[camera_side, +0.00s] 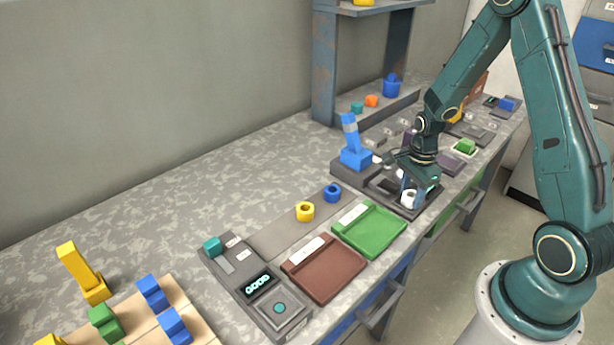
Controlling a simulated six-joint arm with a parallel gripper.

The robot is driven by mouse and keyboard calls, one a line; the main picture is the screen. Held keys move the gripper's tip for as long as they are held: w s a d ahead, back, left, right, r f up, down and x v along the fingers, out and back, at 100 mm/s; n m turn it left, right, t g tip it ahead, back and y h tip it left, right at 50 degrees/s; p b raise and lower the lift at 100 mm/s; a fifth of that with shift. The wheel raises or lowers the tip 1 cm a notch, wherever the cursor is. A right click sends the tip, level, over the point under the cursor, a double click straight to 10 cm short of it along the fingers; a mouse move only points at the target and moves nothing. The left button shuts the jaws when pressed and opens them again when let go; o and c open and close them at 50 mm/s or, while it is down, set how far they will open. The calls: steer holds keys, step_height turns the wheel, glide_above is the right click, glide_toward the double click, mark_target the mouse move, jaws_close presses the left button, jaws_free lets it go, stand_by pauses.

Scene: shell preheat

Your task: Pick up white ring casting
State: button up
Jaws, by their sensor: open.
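The white ring casting (408,199) sits on a dark fixture (383,196) on the bench, right of the middle of the side view. My gripper (414,190) points down right at the casting, with its fingers beside it. The gripper is open. The fingers and palm hide part of the casting, and I cannot tell whether a finger touches it.
A blue lever piece (354,148) stands just left of my gripper. A green tray (369,232) and a brown tray (323,271) lie in front. A yellow ring (305,211) and a blue ring (332,193) sit on a grey strip. A shelf post (325,68) rises behind.

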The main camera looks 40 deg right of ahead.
stand_by(0.4)
steer(key=c, duration=0.7)
steer(key=shift+r, duration=0.15)
step_height(320, 180, up, 20)
steer(key=shift+f, duration=0.1)
stand_by(0.5)
stand_by(0.4)
